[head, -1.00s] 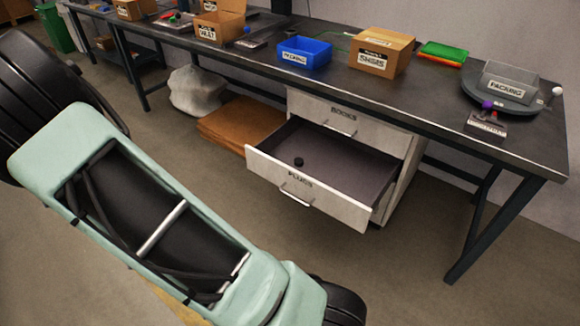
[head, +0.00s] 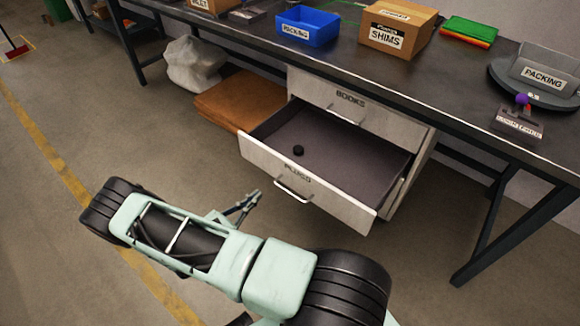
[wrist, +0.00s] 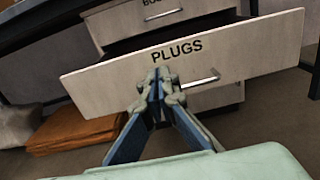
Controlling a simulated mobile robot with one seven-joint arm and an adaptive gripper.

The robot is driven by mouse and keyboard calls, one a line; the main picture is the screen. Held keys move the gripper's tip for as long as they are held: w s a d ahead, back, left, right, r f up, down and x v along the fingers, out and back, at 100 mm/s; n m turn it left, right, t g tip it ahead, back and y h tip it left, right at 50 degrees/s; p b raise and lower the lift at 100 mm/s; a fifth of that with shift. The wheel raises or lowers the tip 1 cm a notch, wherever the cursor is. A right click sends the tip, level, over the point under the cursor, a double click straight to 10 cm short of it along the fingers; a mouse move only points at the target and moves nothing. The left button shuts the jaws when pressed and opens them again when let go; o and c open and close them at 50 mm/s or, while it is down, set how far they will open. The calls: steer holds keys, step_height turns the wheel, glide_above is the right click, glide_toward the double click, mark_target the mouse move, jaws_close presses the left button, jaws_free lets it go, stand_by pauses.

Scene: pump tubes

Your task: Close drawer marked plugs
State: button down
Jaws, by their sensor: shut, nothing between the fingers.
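The drawer marked plugs (head: 318,187) is pulled far out of the cabinet under the workbench. A small black round piece (head: 298,151) lies inside it. In the wrist view its front panel (wrist: 235,53) faces me, with the label PLUGS and a metal handle (wrist: 200,79). My gripper (head: 254,198) is in front of the drawer, to the left of its handle in the head view. In the wrist view my gripper (wrist: 157,78) is shut and empty, its tips overlapping the panel below the label. I cannot tell whether they touch it.
The books drawer (head: 352,103) above is shut. The workbench (head: 445,85) carries a blue packing bin (head: 307,27), a shims box (head: 397,28) and a packing stand (head: 540,75). Brown flat sheets (head: 232,103) lie left of the cabinet. The floor in front is clear.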

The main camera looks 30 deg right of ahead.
mark_target(289, 165)
steer(key=b+x, duration=0.1)
steer(key=x, duration=1.3)
steer(key=shift+w+f, duration=0.15)
steer(key=shift+w, duration=0.05)
steer(key=shift+d, duration=0.1)
